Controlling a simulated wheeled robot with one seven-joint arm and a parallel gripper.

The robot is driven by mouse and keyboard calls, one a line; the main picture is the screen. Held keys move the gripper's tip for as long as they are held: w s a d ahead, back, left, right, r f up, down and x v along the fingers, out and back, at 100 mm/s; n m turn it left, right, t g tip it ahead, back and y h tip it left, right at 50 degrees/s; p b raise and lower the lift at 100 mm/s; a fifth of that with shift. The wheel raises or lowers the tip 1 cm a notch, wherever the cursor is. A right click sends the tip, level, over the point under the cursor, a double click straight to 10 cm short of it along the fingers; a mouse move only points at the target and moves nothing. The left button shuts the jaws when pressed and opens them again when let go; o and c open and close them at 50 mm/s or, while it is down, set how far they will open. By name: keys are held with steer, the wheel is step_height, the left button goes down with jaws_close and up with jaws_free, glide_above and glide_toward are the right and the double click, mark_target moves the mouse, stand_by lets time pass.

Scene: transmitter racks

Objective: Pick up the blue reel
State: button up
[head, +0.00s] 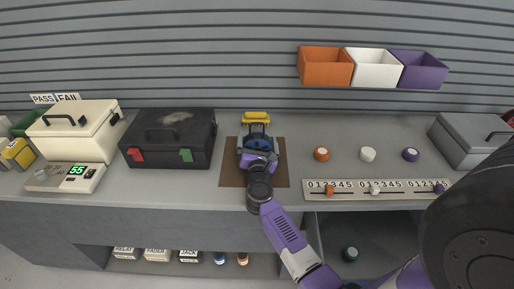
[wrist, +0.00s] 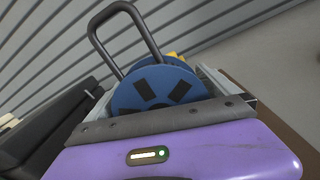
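The blue reel (wrist: 155,88) shows in the wrist view just beyond the purple front of my gripper, with dark slots in its round face. Its lower edge is hidden behind my gripper's grey lip. In the head view, blue parts of the reel (head: 273,145) show beside my gripper (head: 257,140), which is over the brown mat (head: 230,175) and covers most of the reel. A dark loop rises behind the reel in the wrist view. The fingertips are not clear, so I cannot tell whether they touch the reel.
A black case (head: 168,150) stands close left of the mat. A yellow object (head: 256,117) is just behind my gripper. Orange, white and purple knobs (head: 368,154) and a slider panel (head: 350,194) are to the right. Coloured bins (head: 375,68) hang on the wall.

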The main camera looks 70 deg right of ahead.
steer(key=c, duration=1.4)
steer(key=shift+r, duration=0.1)
steer(key=shift+c, duration=0.5)
steer(key=shift+r, duration=0.1)
